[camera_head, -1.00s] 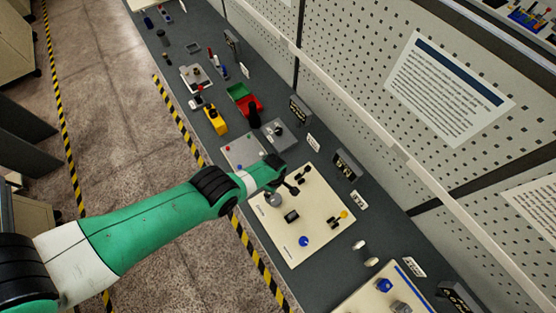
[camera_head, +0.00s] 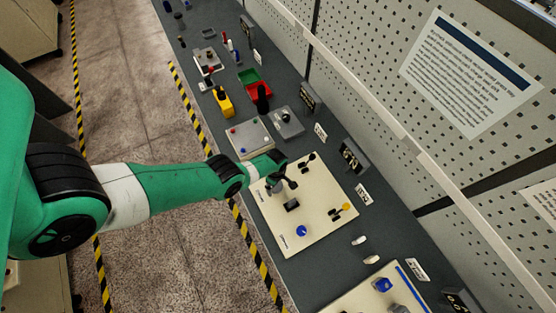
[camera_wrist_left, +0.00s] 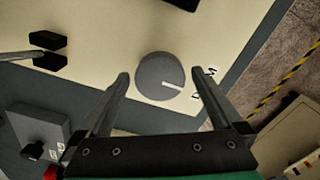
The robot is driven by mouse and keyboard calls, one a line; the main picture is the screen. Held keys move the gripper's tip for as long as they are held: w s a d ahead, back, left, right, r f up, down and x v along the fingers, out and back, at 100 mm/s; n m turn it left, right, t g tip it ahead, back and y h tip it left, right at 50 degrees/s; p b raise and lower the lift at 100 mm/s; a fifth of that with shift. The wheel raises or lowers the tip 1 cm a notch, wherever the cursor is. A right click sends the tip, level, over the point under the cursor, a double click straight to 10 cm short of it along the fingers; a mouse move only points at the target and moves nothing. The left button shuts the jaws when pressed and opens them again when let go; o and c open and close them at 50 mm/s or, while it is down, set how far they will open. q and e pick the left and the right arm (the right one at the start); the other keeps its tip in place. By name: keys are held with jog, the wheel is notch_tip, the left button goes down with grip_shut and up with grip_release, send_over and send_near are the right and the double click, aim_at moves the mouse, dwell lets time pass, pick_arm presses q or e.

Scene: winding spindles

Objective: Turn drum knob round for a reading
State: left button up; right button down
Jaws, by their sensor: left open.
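The drum knob (camera_wrist_left: 157,82) is a round grey knob with a white pointer line, on a cream panel (camera_wrist_left: 95,25). In the left wrist view its line points right and slightly down, towards a partly covered printed label (camera_wrist_left: 205,82). My left gripper (camera_wrist_left: 160,73) is open, with one finger on each side of the knob and a gap visible on both sides. I cannot tell how far above the panel the fingertips are. In the head view my left gripper (camera_head: 283,182) is over the panel's upper left part and largely covers the knob. My right gripper is not in view.
A grey box (camera_head: 288,122) and another panel (camera_head: 250,139) lie beyond.

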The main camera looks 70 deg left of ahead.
pick_arm(q)
jog(key=shift+f, duration=0.15)
jog(key=shift+c, duration=0.3)
jog(key=c, duration=1.2)
